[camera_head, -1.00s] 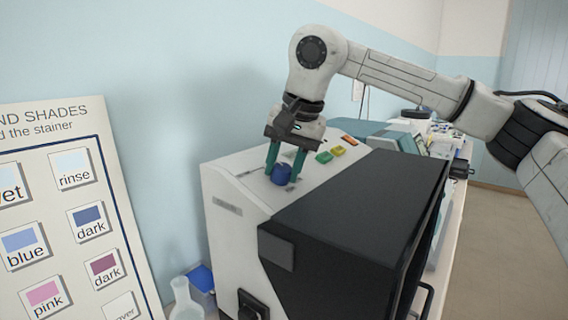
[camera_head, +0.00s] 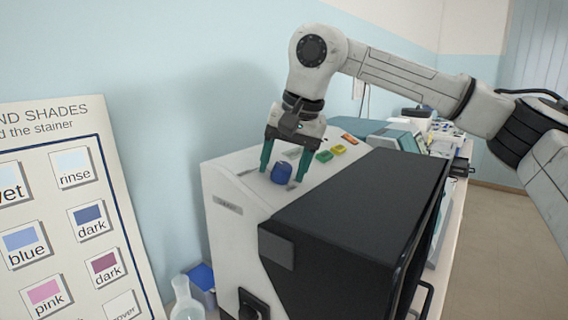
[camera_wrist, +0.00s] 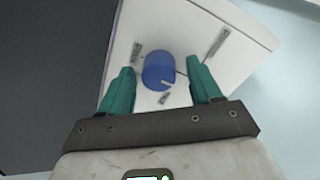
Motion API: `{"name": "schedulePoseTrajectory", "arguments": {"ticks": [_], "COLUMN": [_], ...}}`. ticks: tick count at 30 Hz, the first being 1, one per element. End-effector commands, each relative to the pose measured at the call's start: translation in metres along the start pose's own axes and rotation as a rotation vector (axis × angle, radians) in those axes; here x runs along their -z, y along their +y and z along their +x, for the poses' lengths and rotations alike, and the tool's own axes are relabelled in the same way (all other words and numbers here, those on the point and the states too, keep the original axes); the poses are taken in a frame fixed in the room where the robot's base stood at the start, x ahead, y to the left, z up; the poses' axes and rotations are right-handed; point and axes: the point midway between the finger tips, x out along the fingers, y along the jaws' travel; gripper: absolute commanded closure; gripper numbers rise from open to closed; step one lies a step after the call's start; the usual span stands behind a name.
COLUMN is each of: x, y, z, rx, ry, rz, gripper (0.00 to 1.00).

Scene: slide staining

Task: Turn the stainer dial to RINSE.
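The blue stainer dial (camera_head: 281,172) stands on the sloped white top of the stainer (camera_head: 232,208). My gripper (camera_head: 284,176) points down over it, its two teal fingers apart on either side of the dial. In the wrist view the dial (camera_wrist: 158,70) sits between the open fingers (camera_wrist: 161,80), with a gap on both sides. A short white mark shows on the dial's near edge, towards the lower right. Small dark labels lie around the dial, at upper left, upper right and just below it, too small to read.
Green, yellow and orange buttons (camera_head: 324,156) sit right of the dial. A large black cover (camera_head: 355,215) fills the stainer's front. A shade chart (camera_head: 75,215) stands at left, with a flask (camera_head: 186,300) near it. More lab equipment stands behind at right.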

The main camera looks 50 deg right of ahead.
Motion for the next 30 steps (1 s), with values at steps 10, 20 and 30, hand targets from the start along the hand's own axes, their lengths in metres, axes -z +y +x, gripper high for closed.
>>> {"name": "schedulePoseTrajectory", "arguments": {"ticks": [10, 20, 30], "x": [0.0, 0.001, 0.0], "y": [0.0, 0.001, 0.0], "z": [-0.005, -0.062, -0.104], "rx": [-0.001, 0.0, -0.001], "ry": [0.0, 0.003, 0.0], "rz": [0.001, 0.002, 0.001], "gripper": [0.35, 0.35, 0.35]}}
